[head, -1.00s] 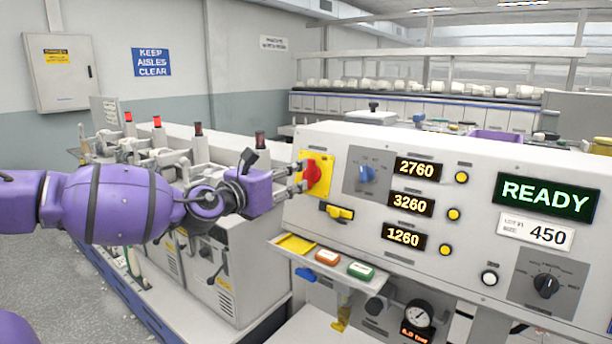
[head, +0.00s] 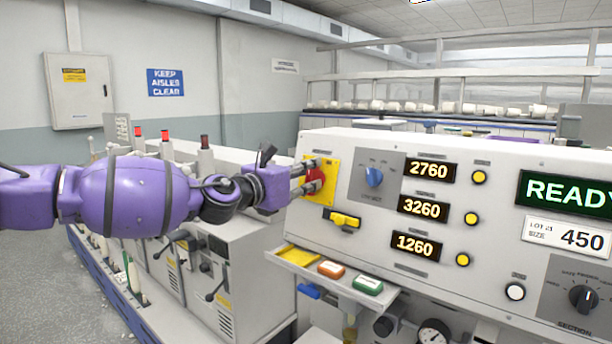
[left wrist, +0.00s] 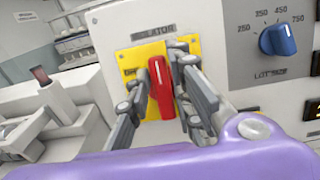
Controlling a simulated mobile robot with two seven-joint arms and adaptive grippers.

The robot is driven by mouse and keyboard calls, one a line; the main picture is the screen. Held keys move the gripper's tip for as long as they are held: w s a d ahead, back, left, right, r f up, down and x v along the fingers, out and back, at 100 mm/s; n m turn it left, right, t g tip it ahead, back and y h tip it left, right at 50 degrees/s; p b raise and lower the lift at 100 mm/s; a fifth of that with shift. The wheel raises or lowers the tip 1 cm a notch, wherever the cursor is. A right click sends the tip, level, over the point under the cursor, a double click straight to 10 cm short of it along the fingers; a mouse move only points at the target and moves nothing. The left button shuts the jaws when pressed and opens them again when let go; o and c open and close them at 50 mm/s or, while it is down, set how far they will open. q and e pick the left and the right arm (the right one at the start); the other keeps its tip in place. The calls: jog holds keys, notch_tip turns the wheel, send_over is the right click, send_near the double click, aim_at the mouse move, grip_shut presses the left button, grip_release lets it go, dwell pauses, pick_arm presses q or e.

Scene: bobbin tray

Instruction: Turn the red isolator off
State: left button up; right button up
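The red isolator handle (left wrist: 161,88) stands upright on its yellow plate (left wrist: 136,56) in the left wrist view. In the head view the red handle (head: 314,180) is partly covered by my fingers, and the yellow plate (head: 331,178) is at the panel's left end. My left gripper (head: 313,177) is at the handle, with one finger on each side of it. In the left wrist view the gripper (left wrist: 163,80) is open around the handle, with narrow gaps; contact cannot be made out. My right gripper is not in view.
A blue lot-size knob (head: 374,177) sits right of the isolator. A yellow switch (head: 344,220) is just below it. Grey machine units (head: 190,275) stand below my left arm.

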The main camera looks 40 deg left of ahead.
pick_arm(q)
grip_shut()
